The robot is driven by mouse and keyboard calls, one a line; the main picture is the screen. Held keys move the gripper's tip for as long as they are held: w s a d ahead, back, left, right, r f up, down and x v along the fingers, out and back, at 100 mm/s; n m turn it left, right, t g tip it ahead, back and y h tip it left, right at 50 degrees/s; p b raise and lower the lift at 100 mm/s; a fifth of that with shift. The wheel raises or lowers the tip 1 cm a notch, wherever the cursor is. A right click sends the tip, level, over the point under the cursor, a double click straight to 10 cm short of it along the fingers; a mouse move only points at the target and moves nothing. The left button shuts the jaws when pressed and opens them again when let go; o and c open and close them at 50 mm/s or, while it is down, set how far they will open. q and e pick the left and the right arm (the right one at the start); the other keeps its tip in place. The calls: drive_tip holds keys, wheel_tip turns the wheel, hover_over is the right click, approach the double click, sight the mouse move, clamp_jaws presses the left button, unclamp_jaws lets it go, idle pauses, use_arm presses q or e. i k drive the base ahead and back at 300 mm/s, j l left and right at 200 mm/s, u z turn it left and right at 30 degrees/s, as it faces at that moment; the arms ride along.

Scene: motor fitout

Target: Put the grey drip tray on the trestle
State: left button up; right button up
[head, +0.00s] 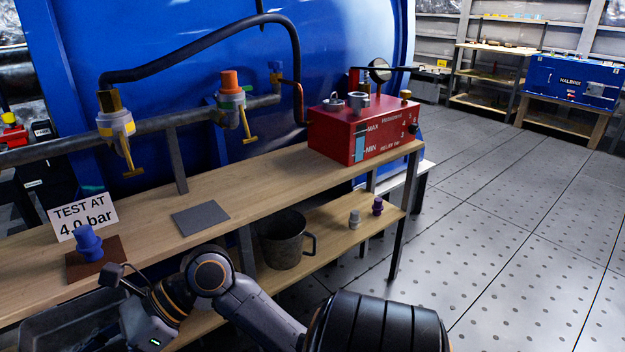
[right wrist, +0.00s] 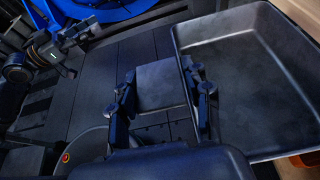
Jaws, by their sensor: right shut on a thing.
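The grey drip tray (head: 65,325) shows partly at the lower left of the head view, below the wooden bench's front edge. In the right wrist view the tray (right wrist: 262,85) fills the right side, open side showing and empty. I cannot pick out the trestle for certain.
The wooden bench (head: 290,165) carries a red box (head: 365,130), a grey plate (head: 200,217), a blue fitting (head: 88,243) and a sign (head: 82,216). A bucket (head: 284,240) stands on its lower shelf. A white-topped stand (head: 418,174) is behind. Floor at right is clear.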

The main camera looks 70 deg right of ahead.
sight(298, 178)
drive_tip(key=l+z, duration=0.15)
drive_tip(key=z, duration=1.25)
